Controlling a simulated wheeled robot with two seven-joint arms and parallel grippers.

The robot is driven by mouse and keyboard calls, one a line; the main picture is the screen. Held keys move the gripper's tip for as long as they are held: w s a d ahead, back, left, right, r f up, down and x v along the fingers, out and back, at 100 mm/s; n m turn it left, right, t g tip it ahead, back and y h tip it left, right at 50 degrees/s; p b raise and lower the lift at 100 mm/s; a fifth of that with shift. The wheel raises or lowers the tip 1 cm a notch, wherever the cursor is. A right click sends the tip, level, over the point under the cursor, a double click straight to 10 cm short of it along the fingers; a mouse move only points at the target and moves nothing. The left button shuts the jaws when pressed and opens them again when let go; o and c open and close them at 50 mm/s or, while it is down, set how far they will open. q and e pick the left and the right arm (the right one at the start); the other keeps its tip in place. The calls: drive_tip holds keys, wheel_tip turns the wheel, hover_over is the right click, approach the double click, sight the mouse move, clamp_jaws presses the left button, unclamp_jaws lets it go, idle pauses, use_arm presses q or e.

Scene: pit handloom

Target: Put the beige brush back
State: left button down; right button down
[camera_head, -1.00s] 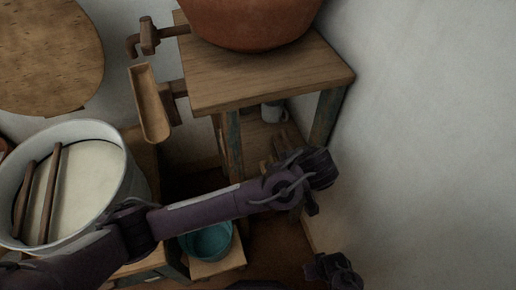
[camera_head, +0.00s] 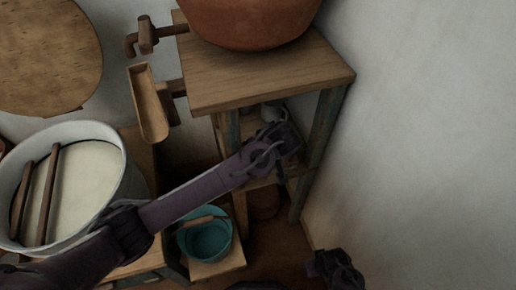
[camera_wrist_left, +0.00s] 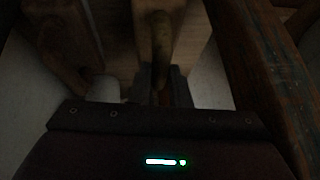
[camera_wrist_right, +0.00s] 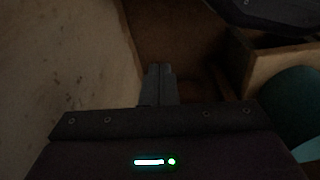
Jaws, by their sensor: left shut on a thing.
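My left arm reaches to the lower shelf of the wooden stand (camera_head: 265,80). My left gripper (camera_wrist_left: 165,88) is shut on a slim tan wooden piece (camera_wrist_left: 160,45), which looks like the brush handle. The view is dark, so its beige colour and bristles cannot be made out. In the head view, the arm's end hides the held piece. My right gripper (camera_wrist_right: 160,85) is shut and empty, low by the wall; part of that arm shows at the lower right of the head view.
The stand's legs (camera_head: 323,130) flank the left arm's end. A terracotta pot (camera_head: 250,22) sits on top. A teal bucket (camera_head: 207,240) and a white tub (camera_head: 125,185) are nearer. A wall (camera_head: 430,130) bounds the right.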

use_arm(q)
drive_tip(key=c, duration=1.5)
unclamp_jaws()
drive_tip(key=shift+o, duration=0.7)
use_arm(e)
drive_tip(key=shift+s+d+f, duration=0.1)
drive_tip(key=shift+s+f, duration=0.15)
drive_tip(key=shift+f, duration=0.05)
